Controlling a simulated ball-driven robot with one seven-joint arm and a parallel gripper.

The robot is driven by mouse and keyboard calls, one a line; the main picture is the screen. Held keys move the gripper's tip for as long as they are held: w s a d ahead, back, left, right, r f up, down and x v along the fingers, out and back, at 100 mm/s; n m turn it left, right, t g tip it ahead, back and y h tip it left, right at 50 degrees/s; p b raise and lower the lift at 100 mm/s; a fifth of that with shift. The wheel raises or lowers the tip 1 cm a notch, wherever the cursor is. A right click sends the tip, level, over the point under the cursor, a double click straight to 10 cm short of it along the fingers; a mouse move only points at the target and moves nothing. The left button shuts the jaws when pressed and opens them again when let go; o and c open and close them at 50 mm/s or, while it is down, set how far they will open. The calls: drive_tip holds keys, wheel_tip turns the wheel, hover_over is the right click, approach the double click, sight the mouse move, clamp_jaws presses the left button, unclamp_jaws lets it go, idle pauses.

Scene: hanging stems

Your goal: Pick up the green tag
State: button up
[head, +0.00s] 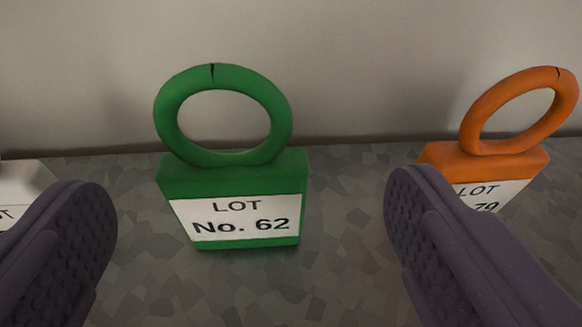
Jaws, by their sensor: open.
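The green tag (235,174) is a block with a ring on top and a white label reading "LOT No. 62". It stands upright on the grey patterned surface, near the wall, in the middle left of the head view. My gripper (247,205) is open. Its two dark, ribbed fingers show at the lower left and lower right, with the green tag between them in the picture. Neither finger appears to touch the tag, and the gap in depth is hard to judge.
An orange tag (510,158) labelled "LOT 79" stands at the right, partly hidden behind the right finger. A whitish tag (22,180) is cut off at the left edge. A plain pale wall (370,70) rises close behind. The surface (345,190) between the green and orange tags is clear.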

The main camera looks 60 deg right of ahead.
sight(230, 170)
drive_tip(key=x, duration=0.2)
drive_tip(key=b+x, duration=0.1)
drive_tip(key=x, duration=0.1)
drive_tip(key=b+x, duration=0.1)
drive_tip(key=x, duration=0.1)
drive_tip(key=shift+w+a+f, duration=0.1)
drive_tip(key=shift+w+f, duration=0.25)
drive_tip(key=shift+w, duration=0.05)
drive_tip(key=shift+w+d, duration=0.25)
drive_tip(key=shift+d, duration=0.1)
drive_tip(key=c, duration=1.2)
